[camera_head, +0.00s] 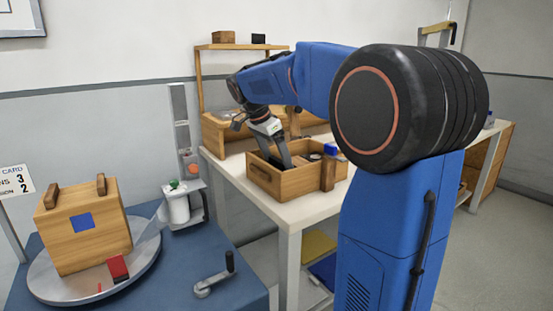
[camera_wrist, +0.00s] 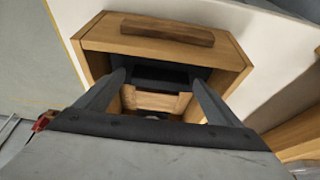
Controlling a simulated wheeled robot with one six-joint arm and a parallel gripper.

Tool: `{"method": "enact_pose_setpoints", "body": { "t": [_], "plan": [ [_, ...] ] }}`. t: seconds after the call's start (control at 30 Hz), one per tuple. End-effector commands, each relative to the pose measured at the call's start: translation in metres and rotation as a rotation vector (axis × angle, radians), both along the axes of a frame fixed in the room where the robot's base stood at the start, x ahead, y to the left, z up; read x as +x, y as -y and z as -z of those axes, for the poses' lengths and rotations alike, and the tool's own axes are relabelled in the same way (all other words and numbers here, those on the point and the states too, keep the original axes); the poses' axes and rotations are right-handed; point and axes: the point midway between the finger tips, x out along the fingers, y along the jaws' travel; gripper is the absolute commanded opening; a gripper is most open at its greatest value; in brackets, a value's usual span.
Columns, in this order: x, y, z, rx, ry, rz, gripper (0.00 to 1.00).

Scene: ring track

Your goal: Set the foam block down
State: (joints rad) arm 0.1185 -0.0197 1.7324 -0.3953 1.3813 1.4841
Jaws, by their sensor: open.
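My gripper (camera_head: 284,157) reaches down into an open wooden crate (camera_head: 288,186) on the white table. In the wrist view my gripper (camera_wrist: 158,82) has its two grey fingers spread apart inside the crate (camera_wrist: 228,52). A dark block (camera_wrist: 158,74) lies in the crate beyond and between the fingertips; it may be the foam block, but I cannot tell for sure. I see nothing clamped between the fingers. A light wooden piece (camera_wrist: 155,101) lies nearer, between the fingers. The crate's contents are partly hidden by its front wall in the head view.
A blue item (camera_head: 331,149) shows at the crate's right end. At left, a wooden box (camera_head: 85,235) with a blue square stands on a round turntable (camera_head: 60,292). A white jar (camera_head: 178,208) and a crank handle (camera_head: 214,284) are close by. A shelf (camera_head: 240,46) rises behind the crate.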

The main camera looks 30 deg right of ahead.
Motion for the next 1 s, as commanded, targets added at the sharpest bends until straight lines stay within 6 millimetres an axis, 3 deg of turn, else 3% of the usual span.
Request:
{"method": "enact_pose_setpoints", "body": {
  "t": [0.27,0.7,1.0],
  "plan": [
    [0.000,-0.008,-0.021,0.000,0.002,-0.001,0.88],
    [-0.001,-0.038,-0.094,0.000,0.001,-0.002,0.88],
    [-0.001,-0.046,-0.113,0.000,0.000,0.000,0.88]
  ]
}}
